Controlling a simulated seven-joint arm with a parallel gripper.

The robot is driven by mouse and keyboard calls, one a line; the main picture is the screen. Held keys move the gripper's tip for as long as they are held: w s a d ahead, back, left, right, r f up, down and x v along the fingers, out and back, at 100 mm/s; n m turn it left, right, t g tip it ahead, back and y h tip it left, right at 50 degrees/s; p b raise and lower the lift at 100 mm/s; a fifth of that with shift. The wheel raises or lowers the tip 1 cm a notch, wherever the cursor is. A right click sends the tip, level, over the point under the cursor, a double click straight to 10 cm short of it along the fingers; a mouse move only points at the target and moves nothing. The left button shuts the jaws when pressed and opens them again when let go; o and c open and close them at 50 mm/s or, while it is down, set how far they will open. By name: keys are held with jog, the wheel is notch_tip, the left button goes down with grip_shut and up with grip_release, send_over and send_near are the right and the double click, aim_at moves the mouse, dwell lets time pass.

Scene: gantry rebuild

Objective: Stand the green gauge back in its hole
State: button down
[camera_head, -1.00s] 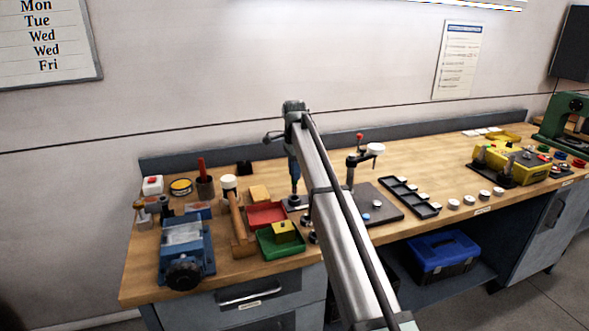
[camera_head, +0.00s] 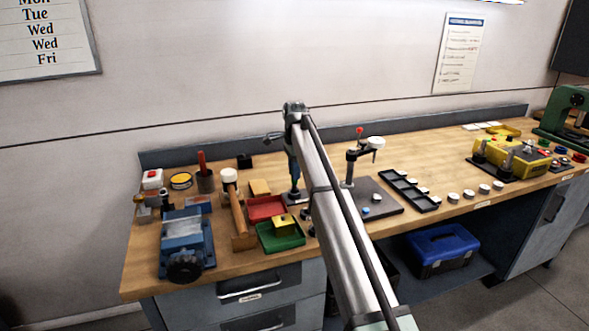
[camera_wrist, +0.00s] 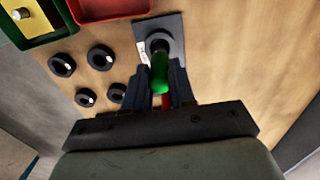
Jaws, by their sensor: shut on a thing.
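The green gauge (camera_wrist: 160,72) shows in the wrist view as a green rounded cylinder between my fingers. My gripper (camera_wrist: 163,88) is shut on it. Its far end overlaps a dark round collar (camera_wrist: 173,40) on a small grey plate (camera_wrist: 143,27); I cannot tell how deep it sits in the hole there. A bit of red shows between the fingers below the gauge. In the head view my gripper (camera_head: 294,192) points down at the plate, and the gauge cannot be made out there.
Several black round pieces (camera_wrist: 62,65) lie beside the plate. A red tray (camera_head: 266,199) and a green tray (camera_head: 292,241) with a yellow block (camera_head: 284,224) are close by on the left. A post stand (camera_head: 350,168) rises to the right. A blue vise (camera_head: 184,232) sits front left.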

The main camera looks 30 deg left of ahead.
jog(key=shift+f, duration=0.9)
jog(key=c, duration=0.9)
grip_release()
jog(key=shift+o, duration=0.2)
notch_tip(320, 180, up, 14)
dwell(0.4)
